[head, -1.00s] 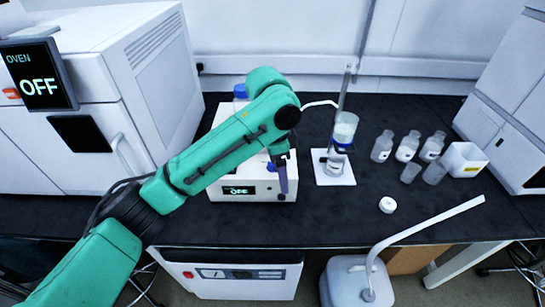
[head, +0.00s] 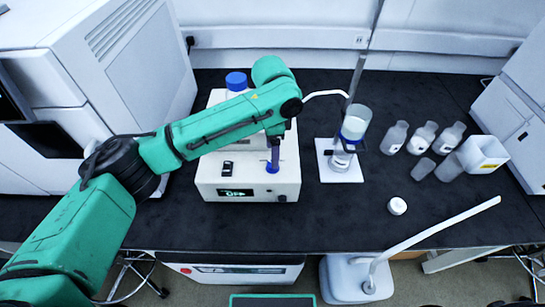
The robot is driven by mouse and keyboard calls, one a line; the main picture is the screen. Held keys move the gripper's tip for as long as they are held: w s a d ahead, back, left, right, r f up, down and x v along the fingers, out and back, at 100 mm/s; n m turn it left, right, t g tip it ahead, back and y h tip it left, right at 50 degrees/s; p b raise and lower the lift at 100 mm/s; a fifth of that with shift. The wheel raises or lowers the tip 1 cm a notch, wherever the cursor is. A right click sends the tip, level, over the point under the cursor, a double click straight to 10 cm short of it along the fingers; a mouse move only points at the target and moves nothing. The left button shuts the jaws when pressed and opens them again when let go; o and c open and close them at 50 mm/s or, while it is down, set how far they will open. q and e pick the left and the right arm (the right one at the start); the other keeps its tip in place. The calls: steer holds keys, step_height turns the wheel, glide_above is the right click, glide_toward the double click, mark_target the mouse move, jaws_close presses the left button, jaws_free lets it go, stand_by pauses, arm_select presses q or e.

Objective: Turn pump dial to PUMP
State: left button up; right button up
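The white pump box (head: 208,180) stands on the black bench, left of the middle. Its small display (head: 236,193) shows green letters that look like OFF. The blue dial (head: 272,168) is on its top at the right front. My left gripper (head: 274,160) points down with its purple fingers right at the dial, overlapping it in the view. I cannot tell whether the fingers are closed on it. My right gripper is out of view.
A blue-capped bottle (head: 236,83) is at the back of the pump. A clamp stand with a glass column (head: 355,122) is close on the right. Several small bottles (head: 423,137) and a white tub (head: 484,154) stand farther right. A white cap (head: 397,206) lies on clear bench.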

arm_select(q)
steer(key=f, duration=0.5)
steer(key=shift+w, duration=0.2)
steer(key=shift+f, duration=0.1)
steer(key=shift+s, duration=0.1)
jaws_close()
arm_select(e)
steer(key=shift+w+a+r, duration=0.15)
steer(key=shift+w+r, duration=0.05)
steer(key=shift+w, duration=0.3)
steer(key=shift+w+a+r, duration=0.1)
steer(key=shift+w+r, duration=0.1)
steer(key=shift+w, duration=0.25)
